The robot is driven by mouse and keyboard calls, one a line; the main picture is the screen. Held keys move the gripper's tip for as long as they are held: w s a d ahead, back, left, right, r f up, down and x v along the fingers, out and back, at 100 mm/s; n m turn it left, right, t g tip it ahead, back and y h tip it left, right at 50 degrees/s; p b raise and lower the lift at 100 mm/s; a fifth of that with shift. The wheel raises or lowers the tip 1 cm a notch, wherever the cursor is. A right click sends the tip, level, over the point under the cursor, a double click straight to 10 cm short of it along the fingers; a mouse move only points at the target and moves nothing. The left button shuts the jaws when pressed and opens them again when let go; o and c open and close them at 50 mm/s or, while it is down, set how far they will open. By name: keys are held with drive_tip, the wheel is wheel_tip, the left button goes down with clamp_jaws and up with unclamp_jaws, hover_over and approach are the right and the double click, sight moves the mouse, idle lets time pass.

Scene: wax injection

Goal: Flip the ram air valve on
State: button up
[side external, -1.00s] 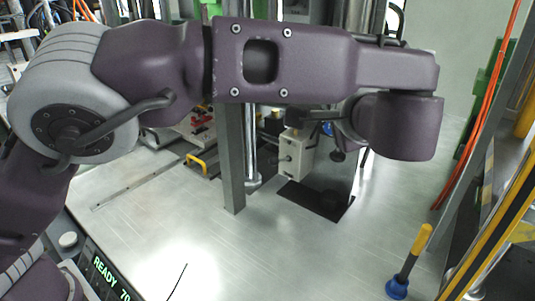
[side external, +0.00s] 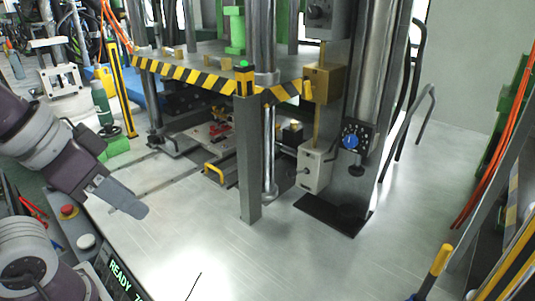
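A brass-coloured block (side external: 323,83) with a small yellow lever (side external: 308,90) is mounted on the grey machine column; it looks like the ram air valve, but no label is readable. The yellow lever stands roughly upright at the block's left side. Below and right of it is a black dial plate with a blue knob (side external: 350,141). My gripper (side external: 130,205) is at the left, pointing down and right over the metal table, far from the valve and touching nothing visible. It shows nearly edge-on, so its opening is hidden.
A grey post (side external: 249,165) and a yellow-black striped platen edge (side external: 205,79) stand between my gripper and the brass block. A light box (side external: 316,168) sits below the block. A yellow-handled tool (side external: 434,270) is at the lower right.

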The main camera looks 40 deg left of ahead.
drive_tip(key=w+d+r+n+t, duration=0.1)
drive_tip(key=w+r+t, duration=0.15)
drive_tip(key=w, duration=0.95)
drive_tip(key=w+d+r+n+t, duration=0.15)
drive_tip(key=w+t, duration=0.25)
drive_tip(key=w, duration=0.8)
drive_tip(key=t, duration=0.6)
approach(306, 89)
drive_tip(key=w, duration=0.9)
drive_tip(key=shift+w+r, duration=0.1)
drive_tip(key=shift+c, duration=0.4)
clamp_jaws()
